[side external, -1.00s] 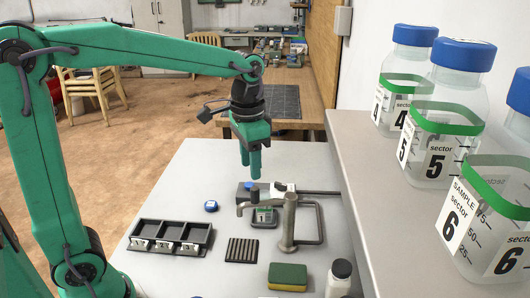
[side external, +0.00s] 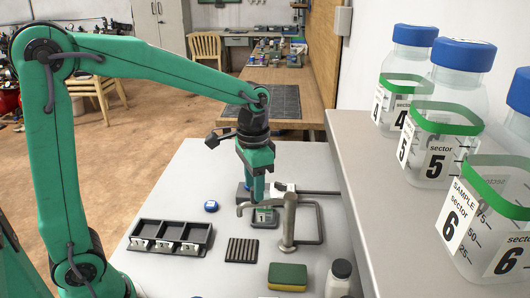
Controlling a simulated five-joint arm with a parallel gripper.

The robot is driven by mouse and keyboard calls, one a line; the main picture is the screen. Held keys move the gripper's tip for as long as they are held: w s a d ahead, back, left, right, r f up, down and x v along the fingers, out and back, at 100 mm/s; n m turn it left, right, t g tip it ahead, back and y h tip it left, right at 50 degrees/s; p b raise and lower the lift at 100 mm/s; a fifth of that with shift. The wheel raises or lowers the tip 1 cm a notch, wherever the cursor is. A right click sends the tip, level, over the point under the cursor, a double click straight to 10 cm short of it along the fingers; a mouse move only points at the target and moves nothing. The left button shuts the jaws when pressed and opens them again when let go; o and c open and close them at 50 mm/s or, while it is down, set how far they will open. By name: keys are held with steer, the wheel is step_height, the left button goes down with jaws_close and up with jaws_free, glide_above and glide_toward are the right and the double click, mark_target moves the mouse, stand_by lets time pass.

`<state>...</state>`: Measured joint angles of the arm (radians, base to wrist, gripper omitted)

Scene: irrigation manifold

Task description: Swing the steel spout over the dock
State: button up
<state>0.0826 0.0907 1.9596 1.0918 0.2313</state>
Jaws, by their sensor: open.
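The steel spout (side external: 289,222) stands upright on the grey table, its bent upper arm reaching left with a short downturned tip. In the picture this arm passes in front of a small dark dock (side external: 267,226) with a green-and-white label. I cannot tell how the tip lines up over the dock. My gripper (side external: 258,201) points down with its fingers open, low behind the spout's arm and by the dock. The fingers overlap the spout arm in the picture, and I cannot tell whether they touch it.
A black three-slot rack (side external: 170,248), a blue cap (side external: 211,206) and a ribbed dark pad (side external: 242,250) lie to the left. A sponge (side external: 287,277) and black-capped bottle (side external: 339,277) stand in front. Large numbered bottles (side external: 438,150) line the right shelf. The table's back left is clear.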

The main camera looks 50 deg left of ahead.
steer(key=shift+f, duration=1.1)
steer(key=shift+c, duration=0.3)
jaws_close()
steer(key=shift+w+a, duration=0.15)
steer(key=w+a+m, duration=0.3)
steer(key=w+m, duration=0.5)
steer(key=m, duration=0.5)
steer(key=shift+w+a+r, duration=0.15)
steer(key=shift+w+a, duration=0.1)
steer(key=shift+w, duration=0.05)
steer(key=shift+m, duration=0.3)
